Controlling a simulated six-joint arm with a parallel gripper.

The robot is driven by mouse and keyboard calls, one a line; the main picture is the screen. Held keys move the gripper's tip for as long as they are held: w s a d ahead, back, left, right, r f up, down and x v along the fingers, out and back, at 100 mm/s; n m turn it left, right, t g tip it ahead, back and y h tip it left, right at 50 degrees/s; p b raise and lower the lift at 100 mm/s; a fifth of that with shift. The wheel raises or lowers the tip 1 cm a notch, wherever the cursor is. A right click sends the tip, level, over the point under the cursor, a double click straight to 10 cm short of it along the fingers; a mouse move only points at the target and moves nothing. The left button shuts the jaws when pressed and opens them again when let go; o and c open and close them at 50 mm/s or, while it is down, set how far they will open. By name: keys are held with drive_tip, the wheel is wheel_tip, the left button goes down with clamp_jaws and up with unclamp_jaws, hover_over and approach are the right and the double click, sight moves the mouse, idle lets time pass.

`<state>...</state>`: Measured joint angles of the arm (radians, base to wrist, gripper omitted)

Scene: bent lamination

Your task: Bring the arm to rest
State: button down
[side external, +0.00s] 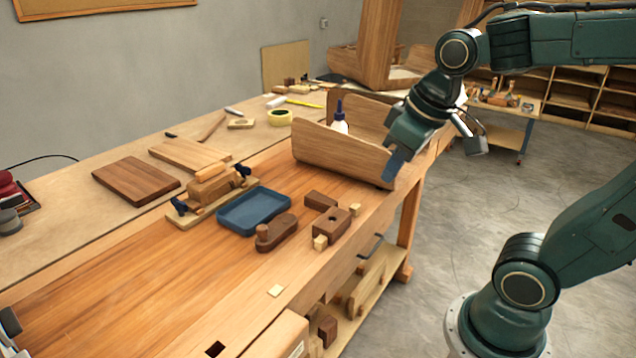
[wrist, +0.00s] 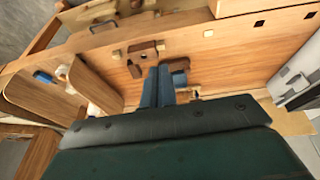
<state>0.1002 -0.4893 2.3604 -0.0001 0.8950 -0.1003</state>
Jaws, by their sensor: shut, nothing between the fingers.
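My gripper (side external: 394,168) is at the right end of the workbench in the side view, raised in front of the bent wooden lamination. Its blue-grey fingers are together with nothing between them. They also show shut in the wrist view (wrist: 158,85). The bent lamination (side external: 335,155) stands on the bench with a white glue bottle (side external: 340,125) behind its front panel. In the wrist view the curved wooden panels (wrist: 45,100) lie to the left of the fingers. I cannot tell whether the fingertips touch the panel's edge or only overlap it in the picture.
A blue tray (side external: 254,210), a clamping jig (side external: 212,190), a dark wooden plane (side external: 276,232) and dark wooden blocks (side external: 331,228) are on the bench. A dark board (side external: 136,181) lies at the left. The bench's front left surface (side external: 130,285) is mostly clear.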

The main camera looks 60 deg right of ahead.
drive_tip(key=shift+t, duration=0.6)
drive_tip(key=shift+s+a+f, duration=0.1)
drive_tip(key=shift+s+a, duration=0.3)
drive_tip(key=shift+s, duration=0.5)
drive_tip(key=shift+s+a+r, duration=0.1)
drive_tip(key=shift+s+a, duration=0.25)
drive_tip(key=shift+s, duration=0.6)
drive_tip(key=shift+s+a+f, duration=0.1)
drive_tip(key=shift+s+a, duration=0.3)
drive_tip(key=shift+s, duration=0.5)
